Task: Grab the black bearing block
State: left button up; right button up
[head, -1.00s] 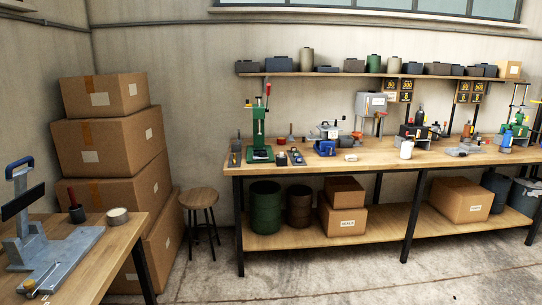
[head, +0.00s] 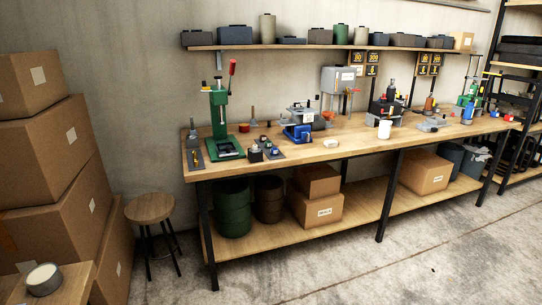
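A small black block (head: 256,154) stands on the long wooden workbench (head: 350,140), near its front edge, just right of the green press (head: 221,125). It looks like the bearing block, but it is too small to be sure. A dark plate with small parts (head: 271,151) lies right beside it. Neither of my grippers is in view.
A round stool (head: 150,208) stands left of the bench, beside stacked cardboard boxes (head: 50,150). A tabletop corner with a tape roll (head: 44,279) is at lower left. A blue-based device (head: 299,131) stands farther right on the bench. The floor in front is clear.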

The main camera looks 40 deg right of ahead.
aim_at(253, 157)
jog(key=z, duration=1.95)
jog(key=i, duration=2.85)
jog(key=u, duration=0.65)
